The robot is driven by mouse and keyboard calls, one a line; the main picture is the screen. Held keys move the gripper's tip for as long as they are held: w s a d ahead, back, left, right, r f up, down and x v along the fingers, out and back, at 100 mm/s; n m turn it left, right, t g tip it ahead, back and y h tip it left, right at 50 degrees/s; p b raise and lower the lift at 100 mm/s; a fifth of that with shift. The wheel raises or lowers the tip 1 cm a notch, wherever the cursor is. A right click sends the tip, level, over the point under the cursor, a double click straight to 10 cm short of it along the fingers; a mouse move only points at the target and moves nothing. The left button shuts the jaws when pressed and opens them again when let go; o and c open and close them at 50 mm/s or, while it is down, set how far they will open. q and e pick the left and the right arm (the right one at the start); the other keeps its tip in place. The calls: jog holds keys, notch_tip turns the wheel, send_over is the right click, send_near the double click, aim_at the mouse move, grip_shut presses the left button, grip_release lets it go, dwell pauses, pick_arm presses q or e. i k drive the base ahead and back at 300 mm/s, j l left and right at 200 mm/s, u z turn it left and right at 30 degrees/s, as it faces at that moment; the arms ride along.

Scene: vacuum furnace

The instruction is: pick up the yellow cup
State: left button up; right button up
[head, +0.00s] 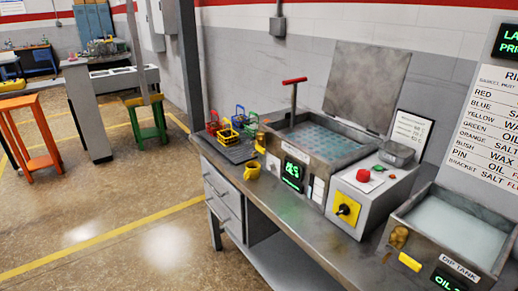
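A small yellow cup (252,171) stands on the grey metal workbench (290,214), near its left end and close to the front edge. It is in front of a dark tray (238,153) that holds small wire baskets. Nothing touches the cup that I can see. Neither of my grippers shows in the head view.
Right of the cup are an open-lidded tank (318,140), a control box with a red button (363,175) and a dip tank (455,231). The floor left of the bench is clear.

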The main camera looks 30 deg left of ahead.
aim_at(253, 168)
jog(key=z, duration=1.6)
jog(key=u, duration=2.75)
